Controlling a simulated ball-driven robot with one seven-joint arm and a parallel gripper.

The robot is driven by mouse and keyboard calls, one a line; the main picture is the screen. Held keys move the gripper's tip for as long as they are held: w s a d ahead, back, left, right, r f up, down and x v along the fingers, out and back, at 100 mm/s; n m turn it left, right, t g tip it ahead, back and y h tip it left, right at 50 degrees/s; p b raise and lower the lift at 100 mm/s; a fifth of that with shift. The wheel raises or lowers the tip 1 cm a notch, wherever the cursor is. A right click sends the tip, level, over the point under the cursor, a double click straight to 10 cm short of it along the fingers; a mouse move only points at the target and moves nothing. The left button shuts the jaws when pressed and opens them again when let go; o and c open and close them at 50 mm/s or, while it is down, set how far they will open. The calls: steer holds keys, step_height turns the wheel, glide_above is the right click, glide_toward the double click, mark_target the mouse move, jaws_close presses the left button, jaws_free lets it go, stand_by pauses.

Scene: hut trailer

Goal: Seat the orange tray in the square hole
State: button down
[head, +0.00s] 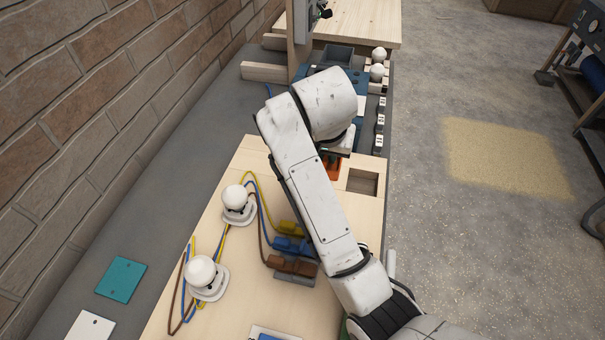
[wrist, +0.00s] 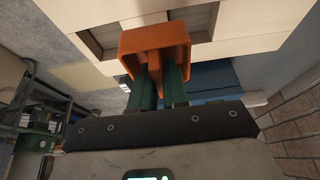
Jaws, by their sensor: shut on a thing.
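The orange tray (wrist: 181,54) is held in my gripper (wrist: 160,72), its green fingers closed on an orange part inside it. In the head view the tray (head: 333,168) shows in part beside my arm, over or near the far end of the wooden board. A square hole (head: 363,182) lies open and empty just right of it. In the wrist view, one hole (wrist: 92,43) shows left of the tray, and part of another recess (wrist: 203,14) shows behind it. I cannot tell whether the tray touches the board. My arm hides the fingers in the head view.
The wooden board (head: 222,256) carries white lamp holders (head: 206,280), coloured wires and connectors (head: 292,265). Blue equipment (head: 350,135) and small black blocks (head: 380,123) stand beyond the board. A brick wall (head: 80,90) runs along the left. Open floor lies right.

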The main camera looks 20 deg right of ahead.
steer(key=w+f, duration=0.2)
steer(key=w+a+f, duration=0.1)
steer(key=f, duration=0.1)
steer(key=w+a+f+p, duration=0.1)
steer(key=w+f, duration=0.1)
steer(key=shift+w+a+f, duration=0.15)
steer(key=shift+w+a, duration=0.1)
steer(key=shift+w, duration=0.05)
steer(key=shift+w+f+p, duration=0.1)
steer(key=shift+f+p, duration=0.3)
steer(key=shift+f, duration=1.3)
steer(key=c, duration=1.1)
jaws_free()
steer(key=shift+r, duration=0.1)
steer(key=b+v, duration=0.1)
steer(key=v, duration=1.1)
steer(key=shift+w, duration=0.1)
